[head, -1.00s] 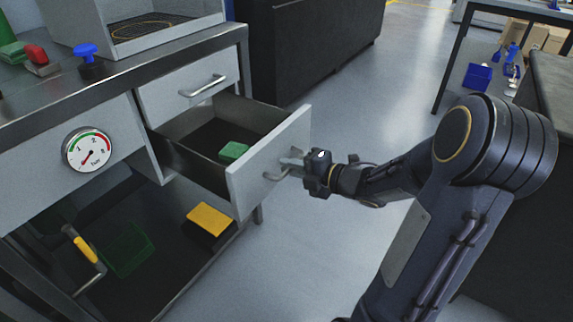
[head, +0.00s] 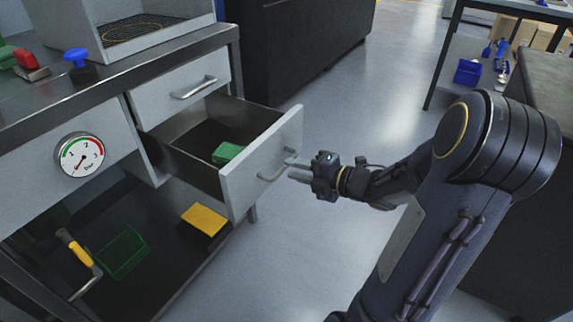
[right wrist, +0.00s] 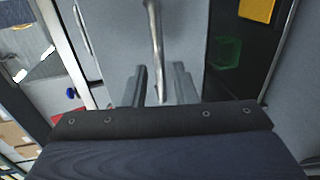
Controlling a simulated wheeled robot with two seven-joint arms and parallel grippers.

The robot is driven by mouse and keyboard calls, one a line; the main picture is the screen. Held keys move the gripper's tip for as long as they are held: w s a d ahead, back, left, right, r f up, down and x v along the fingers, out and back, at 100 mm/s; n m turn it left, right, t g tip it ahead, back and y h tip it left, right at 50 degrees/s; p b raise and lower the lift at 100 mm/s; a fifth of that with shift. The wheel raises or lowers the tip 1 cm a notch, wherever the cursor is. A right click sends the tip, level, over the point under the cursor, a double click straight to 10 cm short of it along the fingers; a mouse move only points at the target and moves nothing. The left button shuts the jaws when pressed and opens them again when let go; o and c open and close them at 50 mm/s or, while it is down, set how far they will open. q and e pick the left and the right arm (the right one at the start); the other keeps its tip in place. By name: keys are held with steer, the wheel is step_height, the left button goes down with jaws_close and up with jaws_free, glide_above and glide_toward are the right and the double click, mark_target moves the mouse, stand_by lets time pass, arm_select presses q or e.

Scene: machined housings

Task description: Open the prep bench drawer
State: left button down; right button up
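The prep bench drawer (head: 262,165) is pulled well out of the bench, below a shut upper drawer (head: 180,88). A green block (head: 227,152) lies inside it. The drawer's bar handle (head: 273,176) is on its front panel; it also shows in the right wrist view (right wrist: 155,40). My right gripper (head: 298,170) is just in front of the handle. In the right wrist view its two fingers (right wrist: 161,86) stand apart, with the handle bar showing between them and a gap on each side. My left gripper is not in view.
The bench top (head: 110,92) holds a blue-knobbed item (head: 78,62) and a red item (head: 28,62). A pressure gauge (head: 80,155) is on the bench front. A yellow block (head: 204,219) and a green bin (head: 122,252) sit on the lower shelf. Floor right of the drawer is clear.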

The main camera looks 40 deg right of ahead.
steer(key=v, duration=0.4)
steer(key=shift+s+p, duration=0.1)
steer(key=shift+p, duration=0.2)
